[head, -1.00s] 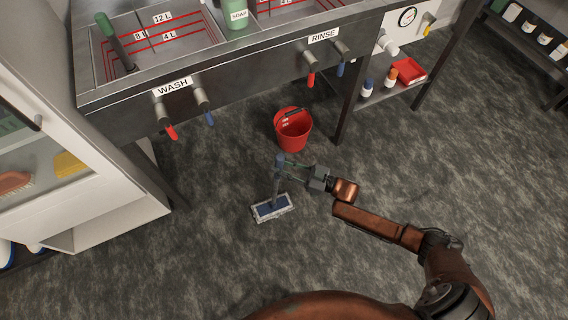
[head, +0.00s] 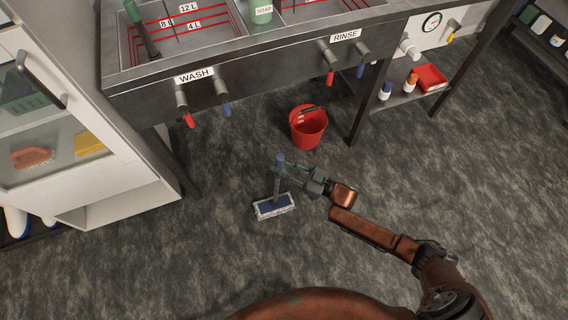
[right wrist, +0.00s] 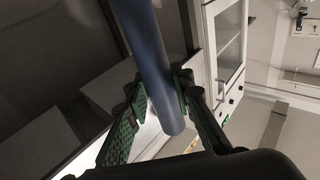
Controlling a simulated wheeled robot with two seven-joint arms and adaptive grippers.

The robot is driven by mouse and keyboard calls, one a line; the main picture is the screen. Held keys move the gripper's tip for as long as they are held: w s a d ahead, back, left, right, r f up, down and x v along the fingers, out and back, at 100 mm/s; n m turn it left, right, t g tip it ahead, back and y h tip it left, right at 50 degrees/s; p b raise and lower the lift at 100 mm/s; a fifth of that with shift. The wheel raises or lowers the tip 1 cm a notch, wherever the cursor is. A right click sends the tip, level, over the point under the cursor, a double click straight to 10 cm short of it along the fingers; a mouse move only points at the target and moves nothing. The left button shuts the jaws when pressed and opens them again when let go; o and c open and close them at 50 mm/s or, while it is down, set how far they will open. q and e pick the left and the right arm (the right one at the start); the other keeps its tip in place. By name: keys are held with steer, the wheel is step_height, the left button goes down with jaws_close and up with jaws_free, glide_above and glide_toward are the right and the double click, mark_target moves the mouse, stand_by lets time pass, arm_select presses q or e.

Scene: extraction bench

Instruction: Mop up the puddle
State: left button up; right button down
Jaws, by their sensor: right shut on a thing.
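A flat mop with a short blue-grey handle and a blue, white-edged head (head: 274,206) stands on the dark floor in the middle of the head view. My right gripper (head: 283,168) is closed around the handle near its top. In the right wrist view the blue handle (right wrist: 154,60) runs between the green-padded fingers of the gripper (right wrist: 163,95). I cannot make out a distinct puddle on the mottled grey floor. My left gripper is not in view.
A red bucket (head: 308,127) stands behind the mop, below the steel sink bench (head: 265,75). A white cabinet (head: 110,165) is on the left. Bench legs (head: 362,115) stand to the right of the bucket. The floor (head: 440,190) at right is clear.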

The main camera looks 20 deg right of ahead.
steer(key=shift+a+p, duration=0.5)
steer(key=shift+a, duration=3.45)
steer(key=shift+d+r, duration=0.15)
steer(key=shift+d, duration=3.75)
steer(key=d+b, duration=0.4)
steer(key=d, duration=1.4)
steer(key=shift+w+d, duration=0.25)
steer(key=shift+w, duration=0.1)
